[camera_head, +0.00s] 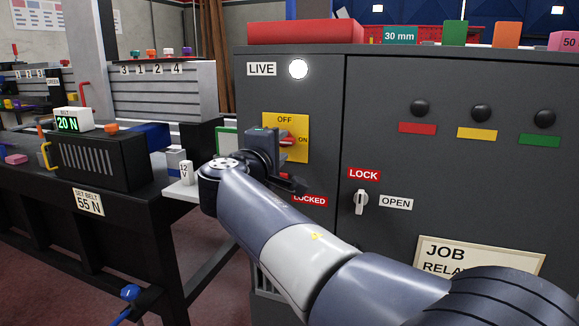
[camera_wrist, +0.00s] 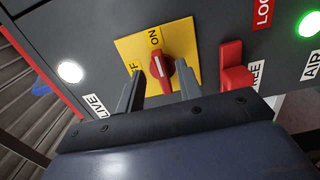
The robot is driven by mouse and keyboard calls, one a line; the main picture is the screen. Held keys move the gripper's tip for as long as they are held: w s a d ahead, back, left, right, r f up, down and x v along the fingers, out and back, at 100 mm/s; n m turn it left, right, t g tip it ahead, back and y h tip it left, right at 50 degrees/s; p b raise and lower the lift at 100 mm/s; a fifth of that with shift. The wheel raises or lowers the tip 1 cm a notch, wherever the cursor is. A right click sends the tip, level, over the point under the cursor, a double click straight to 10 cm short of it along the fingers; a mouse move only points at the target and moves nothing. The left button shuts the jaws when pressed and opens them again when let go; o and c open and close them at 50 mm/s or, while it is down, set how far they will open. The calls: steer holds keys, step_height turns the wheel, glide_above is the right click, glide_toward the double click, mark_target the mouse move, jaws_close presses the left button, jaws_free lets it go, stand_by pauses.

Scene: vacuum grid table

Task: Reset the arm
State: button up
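My gripper (camera_head: 282,160) is at the front of the dark grey cabinet (camera_head: 390,150), just before a yellow plate (camera_head: 271,122) marked OFF and ON. A red rotary switch (camera_head: 288,141) sits on the plate, partly hidden by my gripper. In the wrist view my gripper (camera_wrist: 160,78) is open, with one finger on each side of the red switch (camera_wrist: 161,73) and visible gaps beside it. The switch handle lies toward the ON mark. The OFF mark is partly hidden by a finger. The LIVE lamp (camera_head: 298,69) glows white.
A red lever (camera_wrist: 234,66) is right of the switch in the wrist view, near a green lamp (camera_wrist: 309,23). A LOCK/OPEN switch (camera_head: 360,201) and several black buttons (camera_head: 481,112) are on the cabinet. A workbench (camera_head: 150,200) stands left, with a 12 V part (camera_head: 186,173).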

steer(key=v, duration=0.8)
steer(key=x, duration=0.7)
steer(key=p+x, duration=0.1)
steer(key=x, duration=0.2)
steer(key=shift+w+d+r, duration=0.1)
steer(key=shift+w+r, duration=0.15)
steer(key=shift+r, duration=0.05)
steer(key=shift+s+r+n+p, duration=0.15)
steer(key=shift+r+n+p, duration=0.05)
steer(key=shift+n+p, duration=0.65)
steer(key=n+p, duration=0.3)
steer(key=p, duration=0.1)
steer(key=shift+n+p, duration=0.25)
steer(key=shift+p, duration=0.05)
steer(key=shift+f, duration=0.1)
